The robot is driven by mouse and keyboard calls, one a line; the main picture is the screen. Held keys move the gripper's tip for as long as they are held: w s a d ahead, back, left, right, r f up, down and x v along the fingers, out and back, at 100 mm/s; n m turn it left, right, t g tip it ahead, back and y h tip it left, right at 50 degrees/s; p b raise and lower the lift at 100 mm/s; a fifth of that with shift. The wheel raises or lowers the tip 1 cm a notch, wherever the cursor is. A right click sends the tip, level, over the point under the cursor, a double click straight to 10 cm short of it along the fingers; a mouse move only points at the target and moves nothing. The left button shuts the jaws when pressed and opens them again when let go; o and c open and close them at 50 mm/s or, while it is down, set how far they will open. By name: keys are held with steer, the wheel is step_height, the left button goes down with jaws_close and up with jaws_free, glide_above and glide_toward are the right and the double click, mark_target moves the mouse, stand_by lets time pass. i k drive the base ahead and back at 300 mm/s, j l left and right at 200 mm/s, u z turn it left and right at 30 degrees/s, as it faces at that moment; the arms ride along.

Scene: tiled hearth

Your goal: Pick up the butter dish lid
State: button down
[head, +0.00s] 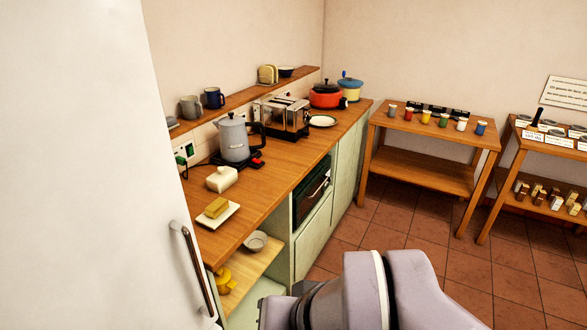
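The butter dish lid (222,179), a small white cover with a knob-like end, sits on the wooden counter near its left end. It stands apart from the butter dish (232,211), a white plate in front of it with a block of yellow butter (216,207) on it. Part of my arm shows at the bottom of the head view, in front of the counter. My gripper's fingers are not in view.
A grey kettle (235,140) stands just behind the lid. A white fridge-like door (90,150) with a handle blocks the left. Tiled floor (400,225) is clear at right.

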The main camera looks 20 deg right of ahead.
mark_target(225, 177)
steer(key=i+l+u, duration=0.95)
steer(key=l+u, duration=0.2)
steer(key=i+l+u, duration=0.15)
steer(key=l+u, duration=0.15)
steer(key=i+l+u, duration=0.1)
steer(key=l+u, duration=0.15)
steer(key=l, duration=0.25)
steer(key=i+l+u, duration=0.1)
steer(key=l+u, duration=0.2)
steer(key=l, duration=0.15)
steer(key=l+u, duration=0.3)
steer(key=l, duration=0.15)
